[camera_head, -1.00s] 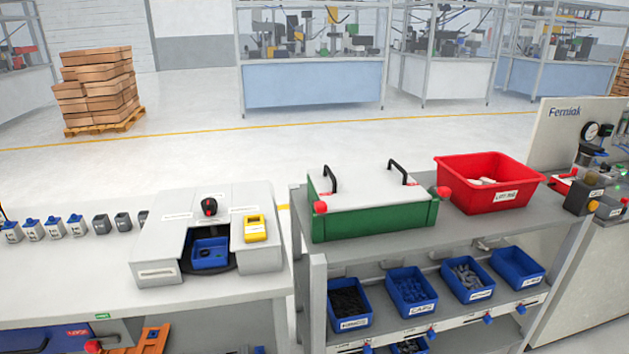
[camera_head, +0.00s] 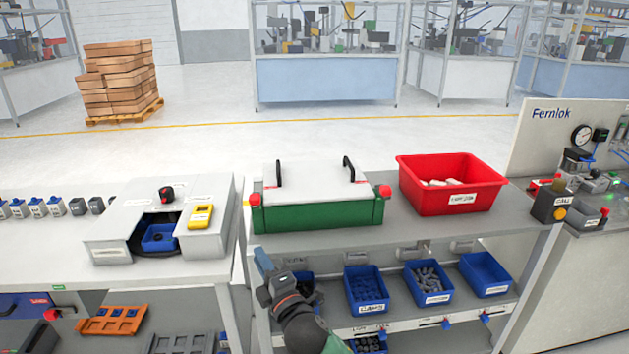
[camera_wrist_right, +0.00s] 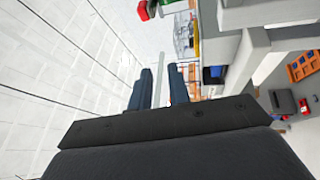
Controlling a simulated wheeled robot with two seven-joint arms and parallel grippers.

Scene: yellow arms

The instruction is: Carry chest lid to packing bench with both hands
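The chest lid (camera_head: 318,186) is white with two upright black handles. It lies on the green chest (camera_head: 320,215), which has red corner knobs and stands on the grey shelf unit's top. My right gripper (camera_head: 262,256) is in front of and below the chest, by the lower shelf's bins, apart from the lid. Its two fingers stand apart with nothing between them in the right wrist view (camera_wrist_right: 161,78). My left gripper is not in view. A white bench (camera_head: 62,250) stands at the left; I cannot tell whether it is the packing bench.
A red bin (camera_head: 450,200) stands right of the chest on the grey shelf unit (camera_head: 505,222). Blue bins (camera_head: 366,290) fill the lower shelf. A test station (camera_head: 560,125) is at the far right. A pallet of boxes (camera_head: 120,80) stands behind, with open floor between.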

